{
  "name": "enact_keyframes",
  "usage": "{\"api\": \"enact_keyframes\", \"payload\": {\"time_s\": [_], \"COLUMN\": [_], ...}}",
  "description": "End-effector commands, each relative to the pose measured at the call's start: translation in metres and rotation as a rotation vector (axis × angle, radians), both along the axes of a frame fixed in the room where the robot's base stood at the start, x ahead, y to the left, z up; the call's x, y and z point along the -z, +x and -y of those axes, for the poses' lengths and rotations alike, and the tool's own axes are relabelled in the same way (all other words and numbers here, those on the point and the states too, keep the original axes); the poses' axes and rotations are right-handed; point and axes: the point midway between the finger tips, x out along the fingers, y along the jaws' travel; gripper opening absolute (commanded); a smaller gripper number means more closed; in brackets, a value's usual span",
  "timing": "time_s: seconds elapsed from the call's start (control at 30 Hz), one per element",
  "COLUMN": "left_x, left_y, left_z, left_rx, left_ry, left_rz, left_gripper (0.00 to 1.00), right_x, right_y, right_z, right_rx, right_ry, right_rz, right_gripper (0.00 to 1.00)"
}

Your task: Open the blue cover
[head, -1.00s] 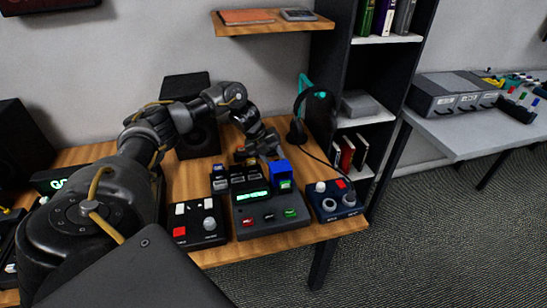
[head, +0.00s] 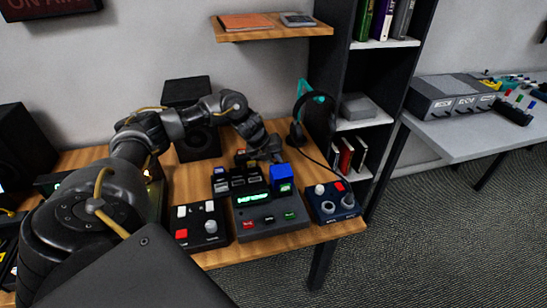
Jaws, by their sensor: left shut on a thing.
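The blue cover (head: 282,174) is a small blue block at the back right of the dark console (head: 268,221), right of its green lit display (head: 254,199). A small lit patch shows at the cover's lower front. My left gripper (head: 272,158) reaches in from behind, at the cover's back upper edge. It is shut on the blue cover, though the fingertips are small, dark and partly hidden. How far the cover is tilted is hard to tell. My right gripper is not in view.
A dark box with white and red buttons (head: 201,224) lies left of the console. A blue box with knobs (head: 333,203) lies to its right. A headset (head: 297,131) on a stand and a black speaker (head: 190,121) stand behind. The wooden desk (head: 293,239) is bare along its front edge.

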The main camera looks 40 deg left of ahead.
Motion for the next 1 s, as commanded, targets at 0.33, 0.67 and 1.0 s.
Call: {"api": "enact_keyframes", "payload": {"time_s": [0.33,0.67,1.0], "left_x": [-0.01,-0.01,-0.016], "left_y": [-0.005,-0.005,-0.007], "left_z": [0.012,0.012,0.009], "left_rx": [0.003,0.002,0.0], "left_ry": [0.028,0.027,0.027], "left_rz": [0.02,0.019,0.023], "left_gripper": [0.0,0.41,0.41], "right_x": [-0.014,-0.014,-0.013], "right_y": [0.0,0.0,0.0], "right_z": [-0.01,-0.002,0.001], "right_rx": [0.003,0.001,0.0], "right_ry": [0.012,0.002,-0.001], "right_rz": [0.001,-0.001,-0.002], "right_gripper": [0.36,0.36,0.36]}}
